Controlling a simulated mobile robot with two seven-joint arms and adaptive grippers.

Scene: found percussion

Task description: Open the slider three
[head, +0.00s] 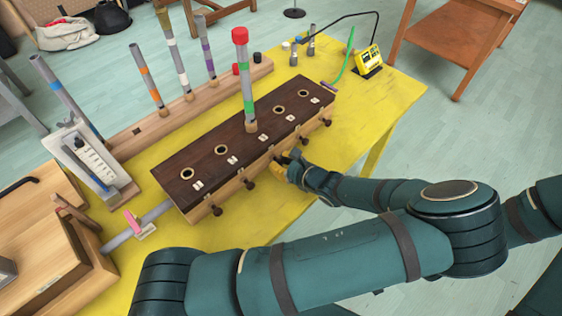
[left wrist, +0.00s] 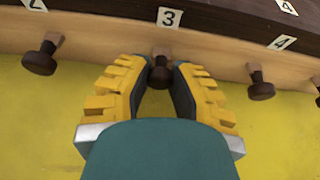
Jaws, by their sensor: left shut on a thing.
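A long wooden box (head: 205,157) with a dark top and a row of round holes stands on the yellow table. Dark round knobs on short stems stick out along its front side. In the left wrist view, the knob of slider three (left wrist: 160,74) sits below the label "3" (left wrist: 168,17). My left gripper (head: 287,164), with yellow ribbed fingers, is closed around this knob; it also shows in the left wrist view (left wrist: 159,80). In the head view the gripper hides this knob. Its stem sticks out about as far as the neighbouring ones. My right gripper is not in view.
A striped tube with a red cap (head: 243,75) stands upright in the box's middle hole. Behind are a wooden rack (head: 200,100) of tubes and a yellow device (head: 369,60). Neighbouring knobs (left wrist: 40,62) (left wrist: 261,91) flank my left gripper. The table front is clear.

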